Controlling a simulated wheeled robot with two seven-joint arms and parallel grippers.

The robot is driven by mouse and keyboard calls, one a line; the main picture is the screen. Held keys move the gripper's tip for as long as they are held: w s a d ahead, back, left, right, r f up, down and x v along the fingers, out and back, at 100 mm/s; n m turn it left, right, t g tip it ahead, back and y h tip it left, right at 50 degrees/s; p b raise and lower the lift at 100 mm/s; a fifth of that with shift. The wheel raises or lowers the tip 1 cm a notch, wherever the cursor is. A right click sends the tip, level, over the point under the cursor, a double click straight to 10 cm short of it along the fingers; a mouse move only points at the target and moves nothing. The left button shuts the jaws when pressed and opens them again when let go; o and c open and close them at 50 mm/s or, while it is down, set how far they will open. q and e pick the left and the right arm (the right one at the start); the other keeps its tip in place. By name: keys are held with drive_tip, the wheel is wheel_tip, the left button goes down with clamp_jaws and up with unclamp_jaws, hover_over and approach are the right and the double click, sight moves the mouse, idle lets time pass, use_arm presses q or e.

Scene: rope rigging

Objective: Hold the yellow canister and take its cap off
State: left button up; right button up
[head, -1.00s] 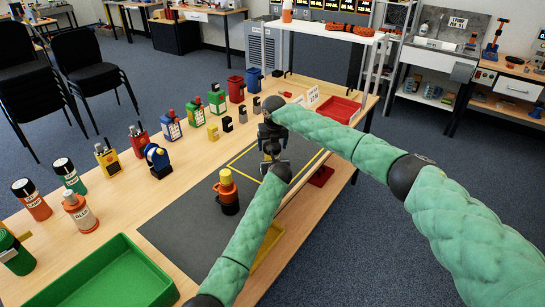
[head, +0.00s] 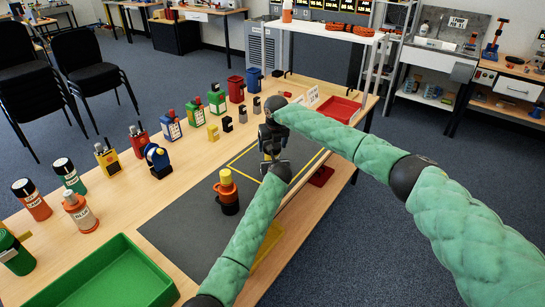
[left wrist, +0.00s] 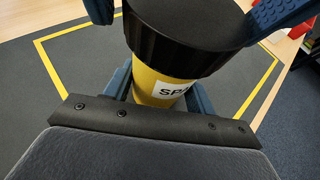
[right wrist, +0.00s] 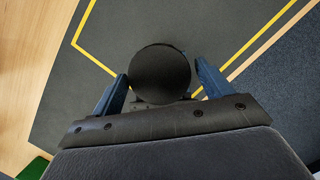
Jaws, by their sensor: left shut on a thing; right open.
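The yellow canister (left wrist: 155,88), with part of a white label showing, stands between the blue fingers of my left gripper (left wrist: 185,25), which is shut on it. Its wide black cap (left wrist: 180,45) is on top. In the right wrist view the cap (right wrist: 160,72) shows from above as a round black disc. My right gripper (right wrist: 161,74) is open, with one finger on each side of the cap; I cannot tell whether they touch it. In the head view my right gripper (head: 270,138) is just above my left gripper (head: 272,165), and the arms hide most of the canister.
A black and orange container (head: 228,192) with a yellow top stands on the dark mat (head: 185,225). A green tray (head: 110,275) is at the near left, a red tray (head: 340,108) at the far right. Several bottles and small containers line the table's left side.

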drive_tip(key=m+h, duration=0.1)
drive_tip(key=m, duration=0.3)
drive_tip(key=shift+a+m, duration=0.15)
drive_tip(key=shift+m, duration=0.15)
drive_tip(key=m+h, duration=0.1)
drive_tip(key=m, duration=0.4)
drive_tip(key=shift+a+m, duration=0.1)
drive_tip(key=shift+m, duration=0.3)
drive_tip(key=c, duration=0.8)
drive_tip(key=n+y, duration=0.1)
drive_tip(key=n, duration=0.7)
drive_tip(key=n+y, duration=0.1)
drive_tip(key=n, duration=0.3)
drive_tip(key=shift+d+n, duration=0.3)
